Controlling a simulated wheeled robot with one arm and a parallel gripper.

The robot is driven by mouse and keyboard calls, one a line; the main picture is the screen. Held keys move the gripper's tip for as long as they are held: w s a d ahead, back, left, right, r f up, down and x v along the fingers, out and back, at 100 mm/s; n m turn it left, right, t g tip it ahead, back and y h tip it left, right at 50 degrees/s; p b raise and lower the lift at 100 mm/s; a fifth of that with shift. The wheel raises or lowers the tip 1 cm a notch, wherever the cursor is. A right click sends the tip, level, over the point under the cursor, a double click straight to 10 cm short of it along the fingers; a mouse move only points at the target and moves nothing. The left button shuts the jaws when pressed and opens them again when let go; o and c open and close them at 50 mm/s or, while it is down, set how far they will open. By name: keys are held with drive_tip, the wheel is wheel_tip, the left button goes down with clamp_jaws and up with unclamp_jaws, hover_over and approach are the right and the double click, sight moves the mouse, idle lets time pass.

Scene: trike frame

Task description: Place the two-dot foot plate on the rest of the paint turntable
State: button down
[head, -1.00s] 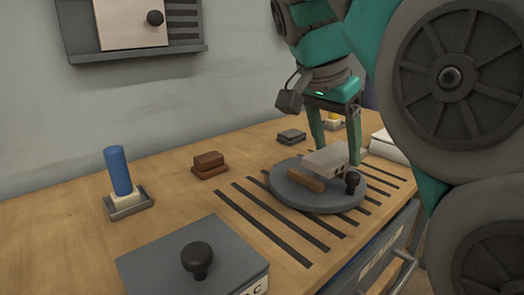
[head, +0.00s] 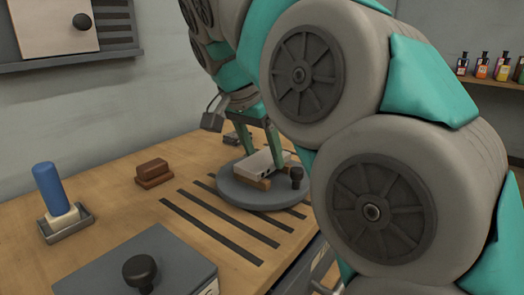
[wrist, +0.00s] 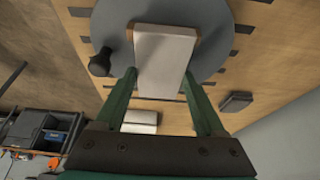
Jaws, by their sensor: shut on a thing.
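The foot plate (head: 258,163) is a pale grey flat slab with small dark marks on its near edge, too small to count surely. My gripper (head: 262,150) is shut on its sides, and the fingers also show along both sides of it in the wrist view (wrist: 160,76). The paint turntable (head: 232,194) is a round grey disc with a black knob (head: 297,176) at its edge. The brown wooden rest (head: 243,178) on it shows at the plate's near end. The plate lies level, over or on the rest; I cannot tell whether it touches.
A blue cylinder (head: 49,188) stands in a tray at the left. A brown block (head: 153,172) sits behind the dark table strips. A grey box with a black knob (head: 139,270) is at the front. A white block (wrist: 140,121) lies beyond the turntable in the wrist view.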

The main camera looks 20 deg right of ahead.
sight(253, 165)
drive_tip(key=shift+f, duration=0.2)
unclamp_jaws()
drive_tip(key=shift+r, duration=0.1)
drive_tip(key=p+v, duration=0.1)
drive_tip(key=v, duration=0.2)
drive_tip(key=p+v, duration=0.1)
drive_tip(key=v, duration=0.2)
drive_tip(key=shift+w+d+r, duration=0.1)
drive_tip(key=shift+w+d, duration=0.05)
drive_tip(key=shift+d, duration=0.05)
drive_tip(key=shift+p+v, duration=0.9)
drive_tip(key=shift+p, duration=0.05)
drive_tip(key=shift+a, duration=0.1)
